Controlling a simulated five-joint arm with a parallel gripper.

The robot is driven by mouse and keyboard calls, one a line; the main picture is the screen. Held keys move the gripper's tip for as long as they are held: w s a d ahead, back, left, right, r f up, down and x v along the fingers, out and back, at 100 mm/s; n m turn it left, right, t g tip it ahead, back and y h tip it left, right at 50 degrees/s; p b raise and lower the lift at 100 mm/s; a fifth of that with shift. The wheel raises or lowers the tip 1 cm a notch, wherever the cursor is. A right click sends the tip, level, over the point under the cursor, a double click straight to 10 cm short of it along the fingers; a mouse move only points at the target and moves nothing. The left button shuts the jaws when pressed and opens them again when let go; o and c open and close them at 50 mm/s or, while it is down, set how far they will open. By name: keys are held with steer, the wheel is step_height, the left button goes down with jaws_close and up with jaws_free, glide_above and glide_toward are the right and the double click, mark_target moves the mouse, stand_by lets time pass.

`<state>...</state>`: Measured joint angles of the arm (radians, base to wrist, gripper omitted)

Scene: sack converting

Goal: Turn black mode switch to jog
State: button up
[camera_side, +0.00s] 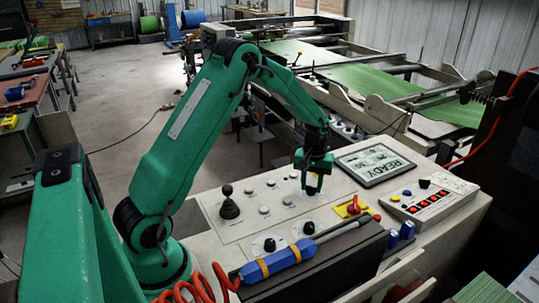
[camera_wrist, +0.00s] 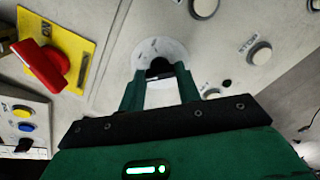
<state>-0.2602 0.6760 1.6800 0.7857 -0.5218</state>
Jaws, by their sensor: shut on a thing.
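The black mode switch (camera_wrist: 157,65) is a small dark knob on a round whitish dial plate (camera_wrist: 168,49) in the wrist view. My gripper (camera_wrist: 160,73) has its two green fingers on either side of the knob, shut on it. In the side view my gripper (camera_side: 313,188) points down at the panel, left of the READY display. There the fingers hide most of the switch. The dial's lettering is too small and partly covered, so I cannot tell which position the switch points to.
A red rotary switch on a yellow plate (camera_side: 354,207) stands nearby, also in the wrist view (camera_wrist: 42,66). The panel holds a black joystick (camera_side: 229,204), pale push buttons, two other black knobs (camera_side: 270,244) and the READY display (camera_side: 374,164). A blue-handled tool (camera_side: 285,262) lies in front.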

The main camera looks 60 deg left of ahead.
steer(key=shift+m, duration=0.4)
steer(key=m, duration=0.4)
steer(key=shift+m, duration=2.1)
steer(key=shift+w, duration=0.1)
steer(key=o, duration=1)
steer(key=shift+r, duration=0.2)
